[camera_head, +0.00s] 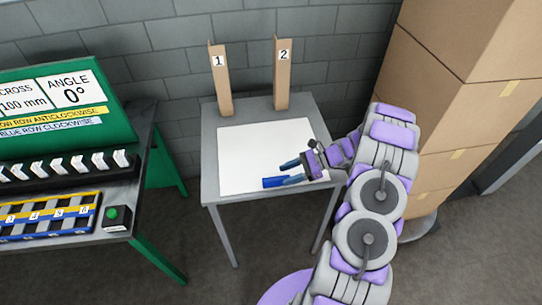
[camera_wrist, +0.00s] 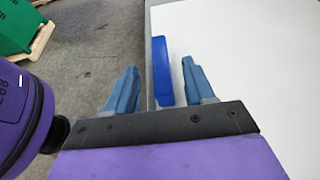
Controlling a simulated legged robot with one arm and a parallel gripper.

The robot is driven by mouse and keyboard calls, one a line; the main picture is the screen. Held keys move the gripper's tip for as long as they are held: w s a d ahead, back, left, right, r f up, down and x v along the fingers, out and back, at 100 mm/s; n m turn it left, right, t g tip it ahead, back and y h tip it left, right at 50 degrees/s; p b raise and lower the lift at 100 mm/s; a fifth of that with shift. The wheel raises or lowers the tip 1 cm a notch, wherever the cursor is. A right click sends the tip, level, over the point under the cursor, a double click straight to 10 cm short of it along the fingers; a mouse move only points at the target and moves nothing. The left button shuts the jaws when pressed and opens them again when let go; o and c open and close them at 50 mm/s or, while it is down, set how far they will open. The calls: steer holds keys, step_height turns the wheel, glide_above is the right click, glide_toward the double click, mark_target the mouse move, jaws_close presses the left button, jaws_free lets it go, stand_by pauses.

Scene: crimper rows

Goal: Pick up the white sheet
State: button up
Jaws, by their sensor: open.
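The white sheet (camera_head: 265,145) lies flat on a small grey table, and it fills the right of the wrist view (camera_wrist: 255,60). A blue bar (camera_head: 273,183) is at the sheet's near edge; whether it is fixed to the sheet I cannot tell. My gripper (camera_head: 283,174) reaches in from the right, low over that edge. In the wrist view its jaws (camera_wrist: 160,67) are open. The blue bar (camera_wrist: 162,85) shows between the fingers, closer to the right one. The left finger is seen against the table edge and floor, the right one against the sheet. Contact is not clear.
Two upright cardboard posts marked 1 (camera_head: 221,80) and 2 (camera_head: 283,75) stand at the grey table's (camera_head: 211,185) back edge. Stacked cardboard boxes (camera_head: 440,100) rise close on the right. A bench with a green sign board (camera_head: 120,125) and a green button (camera_head: 113,213) stands left.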

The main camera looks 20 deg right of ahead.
mark_target(279, 178)
steer(key=b+x, duration=0.1)
steer(key=x, duration=0.3)
steer(key=shift+s+f, duration=0.1)
steer(key=shift+s, duration=0.05)
steer(key=shift+a+f, duration=0.15)
steer(key=shift+f, duration=0.05)
steer(key=shift+w+f, duration=0.15)
steer(key=shift+w, duration=0.1)
steer(key=shift+d, duration=0.25)
